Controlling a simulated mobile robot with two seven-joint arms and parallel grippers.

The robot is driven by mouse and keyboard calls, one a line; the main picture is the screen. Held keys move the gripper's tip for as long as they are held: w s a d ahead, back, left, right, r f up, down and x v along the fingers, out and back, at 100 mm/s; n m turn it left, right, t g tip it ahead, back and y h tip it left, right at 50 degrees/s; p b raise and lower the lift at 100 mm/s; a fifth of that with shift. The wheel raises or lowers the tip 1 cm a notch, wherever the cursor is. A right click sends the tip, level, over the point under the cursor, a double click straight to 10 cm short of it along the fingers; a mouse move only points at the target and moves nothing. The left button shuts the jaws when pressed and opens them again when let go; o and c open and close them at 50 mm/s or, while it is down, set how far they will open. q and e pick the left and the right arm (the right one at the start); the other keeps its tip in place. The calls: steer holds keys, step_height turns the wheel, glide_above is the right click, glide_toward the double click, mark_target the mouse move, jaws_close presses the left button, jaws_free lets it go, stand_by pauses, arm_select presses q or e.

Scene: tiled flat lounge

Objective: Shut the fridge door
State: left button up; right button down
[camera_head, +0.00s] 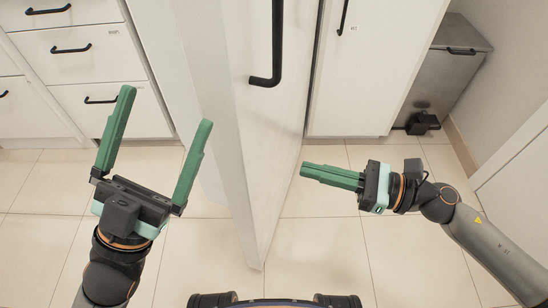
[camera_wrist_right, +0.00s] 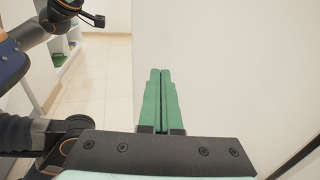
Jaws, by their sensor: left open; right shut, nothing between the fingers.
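The white fridge door (camera_head: 255,130) stands ajar in the middle of the head view, its edge towards me. A black bar handle (camera_head: 278,45) is on its right-hand face. My left gripper (camera_head: 166,108) is open and empty, to the left of the door edge. My right gripper (camera_head: 304,170) is shut and empty, to the right of the door with its fingers pointing at the handle-side face. In the right wrist view the shut fingers (camera_wrist_right: 160,72) lie before a broad plain white surface (camera_wrist_right: 225,70). I cannot tell whether they touch it. The fridge interior is hidden in the head view.
White drawers (camera_head: 85,55) with black handles stand at the left back. A white cabinet (camera_head: 370,75) stands behind the door, with a grey bin (camera_head: 450,75) to its right. A white wall closes off the right side. The tiled floor (camera_head: 320,235) around the door is clear.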

mark_target(257, 157)
steer(key=x, duration=0.7)
steer(key=shift+w+a, duration=0.1)
steer(key=shift+a, duration=0.25)
steer(key=shift+a+p, duration=0.2)
steer(key=shift+p, duration=0.15)
